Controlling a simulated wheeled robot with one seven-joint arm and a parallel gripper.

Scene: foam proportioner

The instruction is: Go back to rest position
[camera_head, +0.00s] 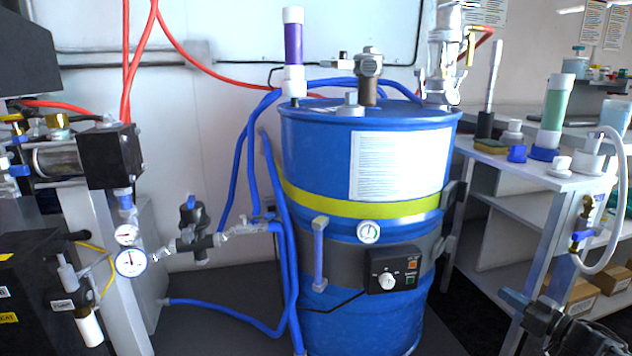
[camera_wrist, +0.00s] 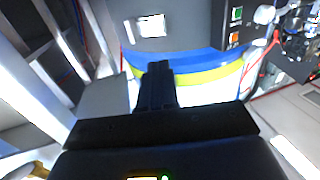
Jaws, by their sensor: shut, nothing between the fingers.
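My gripper (camera_wrist: 157,72) shows in the wrist view, its black fingers together and empty. It points towards the blue drum (camera_wrist: 200,76) with its yellow band, and no contact with it is visible. In the head view the blue drum (camera_head: 315,150) stands upright in the middle. Its control box (camera_head: 393,270) carries a white knob and orange and green buttons. The control box (camera_wrist: 233,22) also shows at the upper right of the wrist view. A dark part at the lower right of the head view may belong to my arm; I cannot tell.
A shelf bench (camera_head: 540,180) with bottles stands at the right. Gauges (camera_head: 131,262), valves and a black box (camera_head: 110,155) are at the left. Blue hoses (camera_head: 290,230) hang beside the drum, and red hoses run above. Dark floor shows between the drum and the bench.

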